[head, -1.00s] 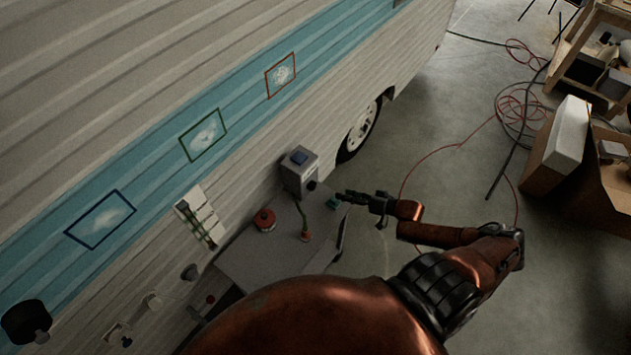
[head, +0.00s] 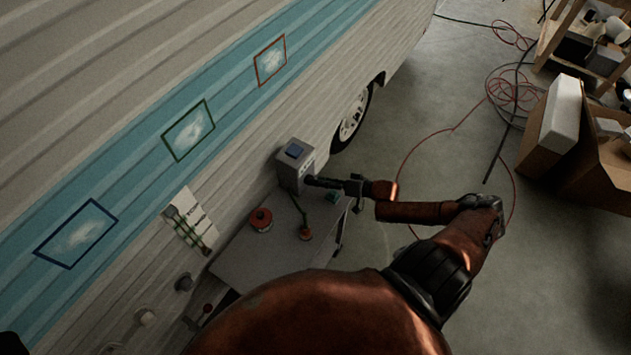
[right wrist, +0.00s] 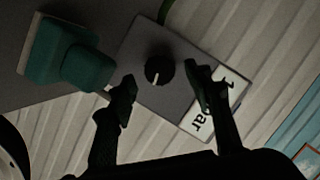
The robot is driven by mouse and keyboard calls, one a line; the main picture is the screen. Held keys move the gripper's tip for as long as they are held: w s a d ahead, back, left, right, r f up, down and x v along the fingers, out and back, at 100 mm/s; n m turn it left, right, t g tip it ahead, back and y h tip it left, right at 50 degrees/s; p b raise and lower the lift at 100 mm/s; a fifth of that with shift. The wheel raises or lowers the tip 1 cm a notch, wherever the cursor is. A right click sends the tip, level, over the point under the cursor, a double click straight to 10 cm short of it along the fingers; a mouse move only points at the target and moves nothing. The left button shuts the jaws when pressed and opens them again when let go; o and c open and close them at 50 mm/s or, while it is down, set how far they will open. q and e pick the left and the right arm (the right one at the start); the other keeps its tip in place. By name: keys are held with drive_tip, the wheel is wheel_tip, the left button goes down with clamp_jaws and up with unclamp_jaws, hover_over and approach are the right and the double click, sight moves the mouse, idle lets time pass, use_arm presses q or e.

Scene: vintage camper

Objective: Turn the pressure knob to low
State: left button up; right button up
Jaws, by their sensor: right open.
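The pressure knob (right wrist: 159,71) is round and black with a short white mark. It sits on a grey box, whose face (right wrist: 170,112) fills the middle of the right wrist view. The mark points toward the lower edge of that view. My right gripper (right wrist: 160,84) is open, with one finger on each side of the knob; contact is not clear. In the head view my right gripper (head: 318,182) is at the front of the grey box (head: 293,168), and the knob is hidden there. A white label (right wrist: 213,103) with black letters is partly covered by a finger. My left gripper is not in view.
A green object (right wrist: 68,55) is close beside my right gripper on the grey table (head: 262,262). A red spool (head: 261,219) and a small reddish-based item (head: 305,233) also stand there. The camper wall (head: 240,150) rises behind.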

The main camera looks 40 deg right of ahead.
drive_tip(key=shift+x, duration=0.95)
drive_tip(key=c, duration=1.1)
